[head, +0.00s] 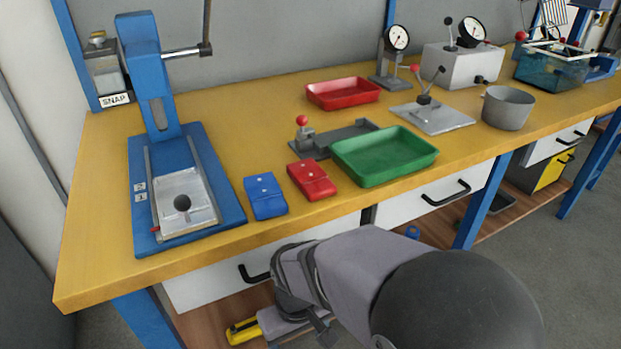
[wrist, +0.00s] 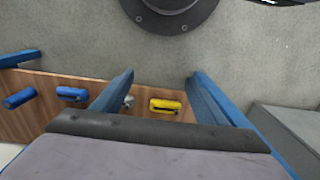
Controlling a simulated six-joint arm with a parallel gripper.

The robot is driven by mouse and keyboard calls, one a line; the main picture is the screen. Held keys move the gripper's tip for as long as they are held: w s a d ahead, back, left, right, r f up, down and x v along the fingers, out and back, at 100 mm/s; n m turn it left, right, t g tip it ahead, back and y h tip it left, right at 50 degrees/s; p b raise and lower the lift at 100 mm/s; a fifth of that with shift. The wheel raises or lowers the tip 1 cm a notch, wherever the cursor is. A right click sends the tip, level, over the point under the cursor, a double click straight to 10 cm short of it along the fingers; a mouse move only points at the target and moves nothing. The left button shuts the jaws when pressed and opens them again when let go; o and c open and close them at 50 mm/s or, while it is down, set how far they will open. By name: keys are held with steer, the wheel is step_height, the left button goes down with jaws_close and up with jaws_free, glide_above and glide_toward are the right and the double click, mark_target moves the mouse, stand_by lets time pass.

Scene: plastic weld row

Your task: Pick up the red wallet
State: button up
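The red wallet (head: 312,180) lies flat on the yellow bench top near its front edge, with small light studs on it. A blue wallet (head: 265,196) of similar shape lies just to its left. The green tray (head: 385,178) is close on its right. My gripper (head: 318,328) is low in front of the bench, below the top's edge and well apart from the red wallet. The wrist view shows neither wallet.
A blue press (head: 158,90) stands to the left on the bench. A grey fixture with a red knob (head: 302,121) is behind the red wallet. A red tray (head: 343,104) and a grey pot (head: 508,108) stand farther back. A yellow tool (wrist: 165,106) lies on the lower shelf.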

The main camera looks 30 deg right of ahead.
step_height(320, 180, up, 38)
steer(key=p, duration=4)
glide_above(311, 175)
steer(key=shift+s+r, duration=0.15)
steer(key=shift+f, duration=0.85)
steer(key=shift+w+f+p, duration=0.2)
steer(key=shift+f+p, duration=0.65)
steer(key=shift+f, duration=2.05)
steer(key=c, duration=1.1)
